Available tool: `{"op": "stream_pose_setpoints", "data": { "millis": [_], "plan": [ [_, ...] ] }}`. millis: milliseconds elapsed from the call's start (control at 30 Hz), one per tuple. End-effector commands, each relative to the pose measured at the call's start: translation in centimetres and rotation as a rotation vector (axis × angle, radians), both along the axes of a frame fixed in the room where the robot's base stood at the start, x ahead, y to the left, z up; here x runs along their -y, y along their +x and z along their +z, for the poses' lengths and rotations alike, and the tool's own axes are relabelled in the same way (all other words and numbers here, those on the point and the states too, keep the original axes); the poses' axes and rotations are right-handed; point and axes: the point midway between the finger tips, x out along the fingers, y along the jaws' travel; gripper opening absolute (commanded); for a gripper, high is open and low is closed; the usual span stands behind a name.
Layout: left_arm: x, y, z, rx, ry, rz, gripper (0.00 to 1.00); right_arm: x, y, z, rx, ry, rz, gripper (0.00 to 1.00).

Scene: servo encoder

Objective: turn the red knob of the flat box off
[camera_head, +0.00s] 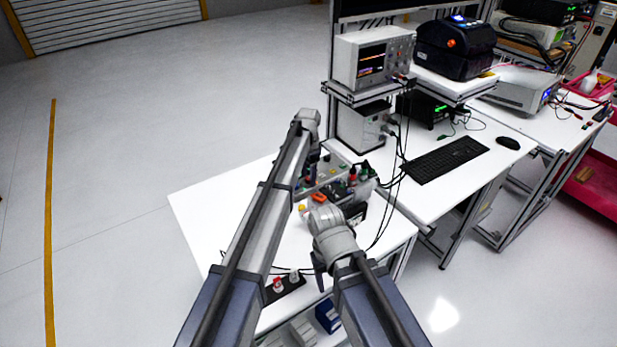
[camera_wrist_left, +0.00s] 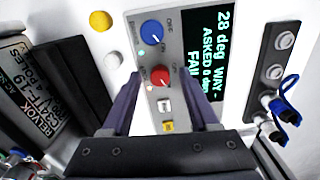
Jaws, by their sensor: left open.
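The flat box shows in the left wrist view as a grey panel (camera_wrist_left: 178,48) with a blue knob (camera_wrist_left: 151,33) and the red knob (camera_wrist_left: 161,77) below it. A small white button and a yellow one sit below the red knob. My left gripper (camera_wrist_left: 163,88) is open, with one dark finger on each side of the red knob; whether they touch it I cannot tell. The dark display (camera_wrist_left: 213,60) beside the knobs shows green text reading "28 deg", "ASKED 0 deg" and "FAIL".
In the head view, a black strip (camera_head: 285,288) lies near the white table's front; a keyboard (camera_head: 445,159) is farther right.

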Motion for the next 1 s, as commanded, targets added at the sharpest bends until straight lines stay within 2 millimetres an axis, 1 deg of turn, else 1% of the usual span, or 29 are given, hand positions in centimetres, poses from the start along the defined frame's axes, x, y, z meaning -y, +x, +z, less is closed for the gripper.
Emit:
{"op": "stream_pose_setpoints", "data": {
  "millis": [33,67,533,567,1000],
  "plan": [
    [0.0,0.0,0.01,0.0,0.0,0.0,0.57,0.0,0.0,0.01,0.0,0.0,0.0,0.61],
    [0.0,0.0,0.01,0.0,0.0,0.0,0.54,0.0,0.0,0.01,0.0,0.0,0.0,0.61],
    [0.0,0.0,0.01,0.0,0.0,0.0,0.01,0.0,0.0,0.01,0.0,0.0,0.0,0.61],
    [0.0,0.0,0.01,0.0,0.0,0.0,0.0,0.0,0.0,0.01,0.0,0.0,0.0,0.61],
    [0.0,-0.01,0.01,0.0,0.0,0.025,0.0,0.0,0.0,0.01,0.0,0.0,0.0,0.61]
  ]
}}
